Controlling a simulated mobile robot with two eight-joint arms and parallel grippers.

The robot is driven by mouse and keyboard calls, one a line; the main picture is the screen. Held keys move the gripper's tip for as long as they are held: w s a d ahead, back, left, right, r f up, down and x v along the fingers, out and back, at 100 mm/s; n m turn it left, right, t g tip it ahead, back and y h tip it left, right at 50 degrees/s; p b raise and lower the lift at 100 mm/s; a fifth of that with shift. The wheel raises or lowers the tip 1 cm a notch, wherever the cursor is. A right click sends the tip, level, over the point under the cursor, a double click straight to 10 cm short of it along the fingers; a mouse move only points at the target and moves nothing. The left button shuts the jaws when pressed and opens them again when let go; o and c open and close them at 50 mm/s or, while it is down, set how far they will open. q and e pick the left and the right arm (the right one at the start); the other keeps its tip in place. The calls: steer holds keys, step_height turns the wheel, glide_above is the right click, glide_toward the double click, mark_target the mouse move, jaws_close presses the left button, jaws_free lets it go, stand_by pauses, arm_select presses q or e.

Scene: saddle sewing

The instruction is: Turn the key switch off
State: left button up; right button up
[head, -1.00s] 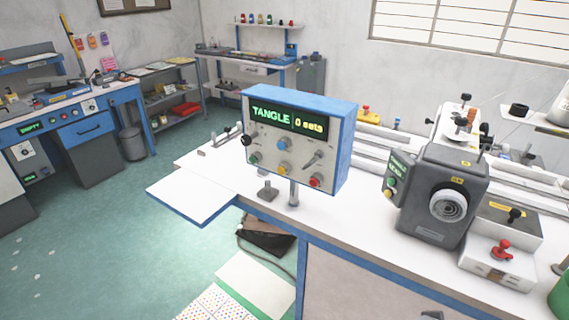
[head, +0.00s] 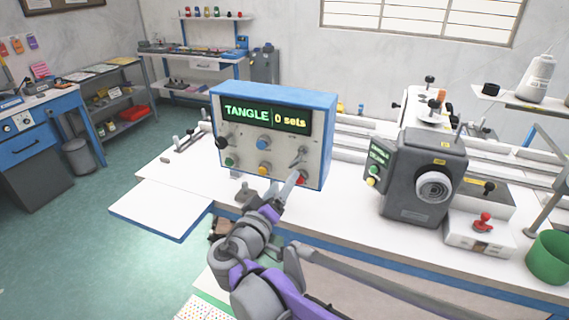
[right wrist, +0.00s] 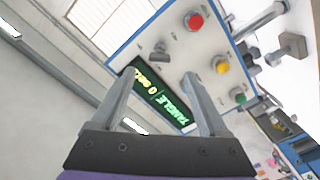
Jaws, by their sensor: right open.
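The control box (head: 322,130) has a blue case and a pale front panel. Its display reads "TANGLE" and "0 sets". A grey key-like switch (head: 298,156) sits on the right side of the panel, above a red button (head: 302,178). In the right wrist view the same grey switch (right wrist: 160,52) lies just beyond and roughly between my fingertips, with no contact visible. My right gripper (head: 290,186) is open and empty, in front of the panel's lower right; its two fingers also show in the wrist view (right wrist: 158,74). My left gripper is not in view.
Yellow (head: 264,169) and green (head: 230,162) buttons, a blue knob (head: 264,143) and a black knob (head: 222,143) share the panel. A dark grey machine (head: 425,165) stands to the right on the white bench. A green bin (head: 550,258) stands at far right.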

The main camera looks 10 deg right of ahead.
mark_target(295, 161)
steer(key=x, duration=0.9)
steer(key=shift+w+d+p, duration=0.1)
steer(key=shift+d+p, duration=0.1)
steer(key=shift+p, duration=0.1)
jaws_close()
